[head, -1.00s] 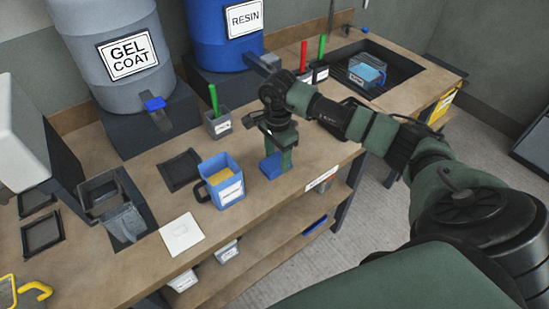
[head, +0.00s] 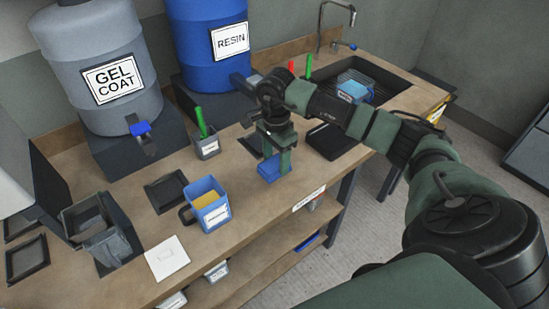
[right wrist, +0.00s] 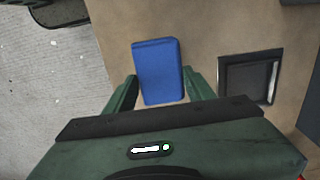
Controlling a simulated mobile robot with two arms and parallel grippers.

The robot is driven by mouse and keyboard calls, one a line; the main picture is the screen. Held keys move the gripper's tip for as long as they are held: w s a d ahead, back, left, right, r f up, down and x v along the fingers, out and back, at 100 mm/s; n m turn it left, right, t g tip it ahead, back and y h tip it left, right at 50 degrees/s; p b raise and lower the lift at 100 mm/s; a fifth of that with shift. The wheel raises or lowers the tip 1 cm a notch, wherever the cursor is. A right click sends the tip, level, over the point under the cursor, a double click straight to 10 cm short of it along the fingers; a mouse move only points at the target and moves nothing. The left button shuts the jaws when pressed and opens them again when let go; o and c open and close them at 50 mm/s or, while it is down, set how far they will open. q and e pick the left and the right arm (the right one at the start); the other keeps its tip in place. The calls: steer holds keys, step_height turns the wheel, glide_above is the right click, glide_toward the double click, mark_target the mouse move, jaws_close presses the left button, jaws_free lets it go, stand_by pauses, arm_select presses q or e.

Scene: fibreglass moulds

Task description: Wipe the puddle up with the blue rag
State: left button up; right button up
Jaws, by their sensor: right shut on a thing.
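The blue rag (head: 268,168) is a small folded block over the bench, near its front edge. My right gripper (head: 278,167) is shut on it. In the right wrist view the rag (right wrist: 158,72) shows between the two green fingers of the gripper (right wrist: 160,88). I cannot tell whether the rag touches the bench top. I make out no puddle in either view; the rag and arm hide part of the bench. My left gripper is not in view.
A blue mug (head: 208,207) with yellow contents stands left of the rag. A dark square tray (right wrist: 250,78) lies beside the rag. A green-handled pot (head: 206,147), grey GEL COAT drum (head: 98,75) and blue RESIN drum (head: 205,45) stand behind. The sink (head: 385,85) is at right.

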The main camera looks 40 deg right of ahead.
steer(key=shift+d+r+p, duration=0.2)
steer(key=shift+r+p, duration=0.2)
steer(key=shift+r, duration=0.45)
steer(key=shift+a+r+p, duration=0.1)
steer(key=shift+r+p, duration=0.2)
steer(key=shift+r, duration=0.4)
steer(key=shift+f, duration=0.1)
